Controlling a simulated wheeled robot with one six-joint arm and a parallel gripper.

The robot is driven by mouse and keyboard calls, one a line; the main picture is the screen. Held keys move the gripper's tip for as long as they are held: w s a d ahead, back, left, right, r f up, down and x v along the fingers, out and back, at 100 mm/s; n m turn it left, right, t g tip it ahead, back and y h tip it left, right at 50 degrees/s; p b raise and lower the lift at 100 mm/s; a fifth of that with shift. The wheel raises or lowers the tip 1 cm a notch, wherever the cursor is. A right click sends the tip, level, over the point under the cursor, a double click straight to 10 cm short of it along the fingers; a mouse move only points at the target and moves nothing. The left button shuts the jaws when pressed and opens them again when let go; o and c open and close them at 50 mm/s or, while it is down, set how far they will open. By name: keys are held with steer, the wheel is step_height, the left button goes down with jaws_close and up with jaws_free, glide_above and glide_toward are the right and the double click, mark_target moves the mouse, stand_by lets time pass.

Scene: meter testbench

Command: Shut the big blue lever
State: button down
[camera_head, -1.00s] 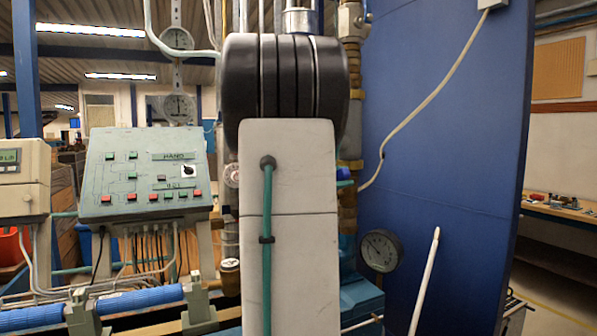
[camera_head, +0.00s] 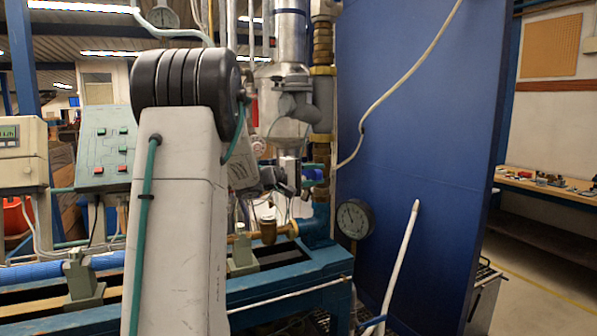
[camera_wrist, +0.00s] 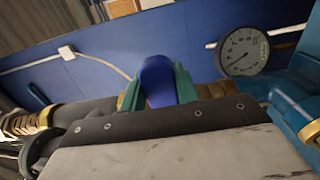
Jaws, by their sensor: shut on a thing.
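The big blue lever (camera_wrist: 158,82) stands up in the middle of the wrist view, in front of a brass pipe fitting. My gripper (camera_wrist: 160,86) is shut on it, with one green finger at each side. In the head view the lever (camera_head: 313,174) is a small blue piece beside the vertical brass pipe. My gripper (camera_head: 306,182) reaches it from the left, partly hidden by my arm. The lower part of the lever is hidden behind my gripper body in the wrist view.
A round pressure gauge (camera_head: 354,218) sits right of the lever, before a large blue panel (camera_head: 420,130). A blue bench frame (camera_head: 290,288) with pipes runs below. A green control panel (camera_head: 105,148) stands at the left, partly behind my arm.

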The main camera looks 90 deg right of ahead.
steer(key=shift+f, duration=0.3)
steer(key=c, duration=1)
jaws_free()
steer(key=shift+c, duration=0.2)
steer(key=shift+r, duration=0.1)
steer(key=shift+w, duration=0.1)
steer(key=shift+w+a, duration=0.1)
steer(key=shift+w, duration=0.25)
steer(key=v, duration=0.7)
